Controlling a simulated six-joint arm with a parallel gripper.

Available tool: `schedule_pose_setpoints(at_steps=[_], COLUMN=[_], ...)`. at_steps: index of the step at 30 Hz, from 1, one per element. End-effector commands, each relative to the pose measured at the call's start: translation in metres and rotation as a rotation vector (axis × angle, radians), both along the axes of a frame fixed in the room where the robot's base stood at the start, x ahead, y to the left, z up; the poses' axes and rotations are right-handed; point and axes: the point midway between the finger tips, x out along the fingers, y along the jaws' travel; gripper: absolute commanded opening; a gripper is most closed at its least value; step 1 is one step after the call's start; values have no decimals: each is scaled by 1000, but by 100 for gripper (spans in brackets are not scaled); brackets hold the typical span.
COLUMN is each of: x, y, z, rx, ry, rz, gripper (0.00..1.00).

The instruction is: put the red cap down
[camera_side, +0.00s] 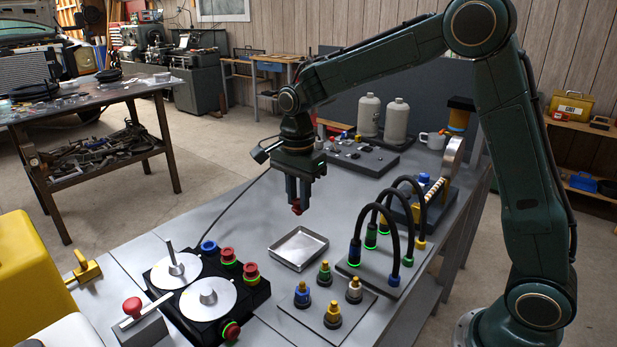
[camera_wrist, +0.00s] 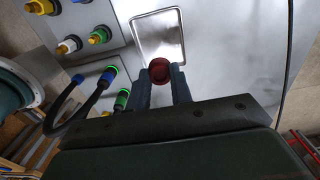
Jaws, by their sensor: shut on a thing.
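My gripper (camera_side: 298,203) is shut on the red cap (camera_side: 297,209) and holds it above the grey table. In the wrist view the red cap (camera_wrist: 159,71) sits between the two fingertips of my gripper (camera_wrist: 160,78), seen from above. A shallow metal tray (camera_side: 298,249) lies empty on the table below and near the cap in the side view. The tray (camera_wrist: 139,22) also shows in the wrist view, just beyond the cap, which overlaps its near edge there.
A black device (camera_side: 262,290) with two silver discs and red knobs stands left of the tray. A plate with several coloured plugs (camera_side: 325,312) is in front. A panel (camera_side: 362,277) with arched black cables stands to the right. Bare table (camera_side: 250,215) lies behind the tray.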

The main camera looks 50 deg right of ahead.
Motion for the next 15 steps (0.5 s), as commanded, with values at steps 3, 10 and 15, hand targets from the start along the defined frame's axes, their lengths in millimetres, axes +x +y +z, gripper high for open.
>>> schedule_pose_setpoints(at_steps=[3, 10, 15], x=[-1, 0, 0], y=[0, 0, 0], z=[-23, -50, -53], rx=[0, 0, 0], ry=[4, 2, -1], rz=[0, 0, 0], gripper=[0, 0, 0])
